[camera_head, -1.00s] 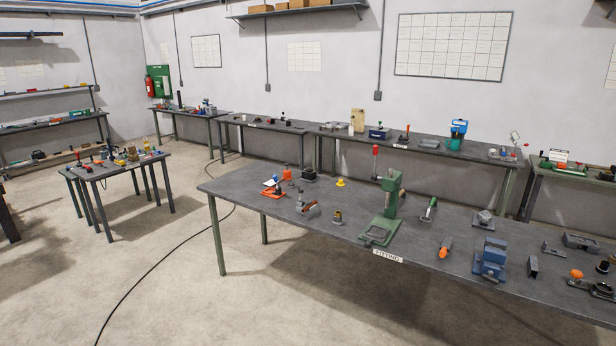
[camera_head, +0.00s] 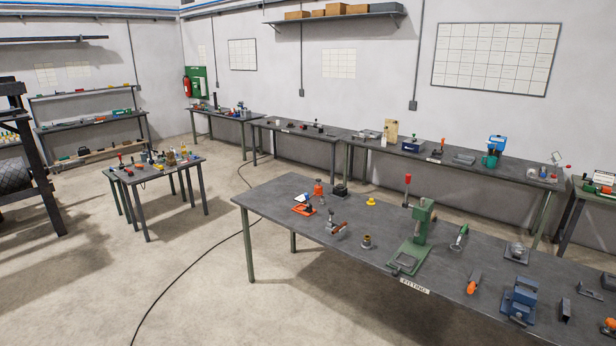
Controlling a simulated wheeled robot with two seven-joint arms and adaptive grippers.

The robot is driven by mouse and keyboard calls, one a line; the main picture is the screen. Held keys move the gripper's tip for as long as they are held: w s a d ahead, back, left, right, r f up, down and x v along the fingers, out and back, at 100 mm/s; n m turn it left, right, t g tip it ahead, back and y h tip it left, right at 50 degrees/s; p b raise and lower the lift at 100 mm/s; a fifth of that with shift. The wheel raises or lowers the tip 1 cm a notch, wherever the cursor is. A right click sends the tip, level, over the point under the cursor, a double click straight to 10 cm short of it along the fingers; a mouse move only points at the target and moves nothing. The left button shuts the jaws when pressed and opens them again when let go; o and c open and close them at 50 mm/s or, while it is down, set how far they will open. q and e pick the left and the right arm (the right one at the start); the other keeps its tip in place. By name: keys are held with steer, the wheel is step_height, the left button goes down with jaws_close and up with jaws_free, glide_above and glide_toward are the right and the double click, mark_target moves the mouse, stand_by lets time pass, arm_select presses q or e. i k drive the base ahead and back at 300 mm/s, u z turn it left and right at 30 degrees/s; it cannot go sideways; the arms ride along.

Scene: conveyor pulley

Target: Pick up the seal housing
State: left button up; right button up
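I cannot tell for certain which item is the seal housing; the parts are small at this distance. The fitting bench (camera_head: 310,262) stands in front of me to the right, with a "FITTING" label on its front edge. On it a small round brownish part (camera_head: 367,242) stands left of the green press (camera_head: 415,238), and a yellow part (camera_head: 371,202) lies behind it. A grey block-like part (camera_head: 516,253) lies further right. Neither of my grippers shows in the view.
A smaller table (camera_head: 152,177) with many small parts stands at the left. Benches (camera_head: 290,130) line the back wall. A blue vise (camera_head: 519,299) sits near the fitting bench's front edge. A black cable (camera_head: 196,270) crosses the open floor.

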mark_target(341, 191)
steer(key=u, duration=0.25)
steer(key=i, duration=2.4)
steer(key=u, duration=0.15)
